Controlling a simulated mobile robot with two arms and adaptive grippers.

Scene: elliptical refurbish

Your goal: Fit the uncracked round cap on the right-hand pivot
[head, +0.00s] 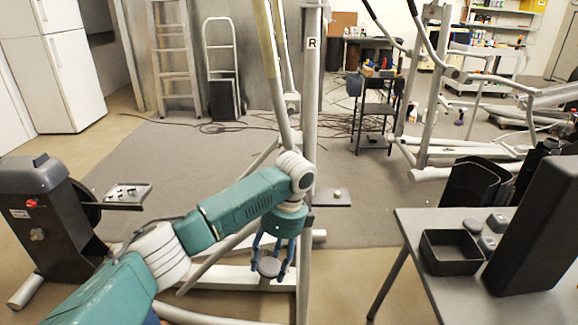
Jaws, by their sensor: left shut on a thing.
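My left gripper (272,262) reaches in from the left and points down, its blue fingers shut on a grey round cap (269,267). The cap is held in front of the elliptical's lower frame; I cannot see a crack on it at this size. A pale upright post (311,90) with an "R" label stands just right of the gripper. I cannot make out the right-hand pivot; my arm hides part of the frame there. My right gripper is not in view.
A grey table (425,228) at right holds a black open bin (450,268), small grey square-based parts (496,222) and a tall dark block (530,235). A small tray (137,203) with dark bits is at left. A dark plate (345,201) bears a small pale knob. Cables cross the floor behind.

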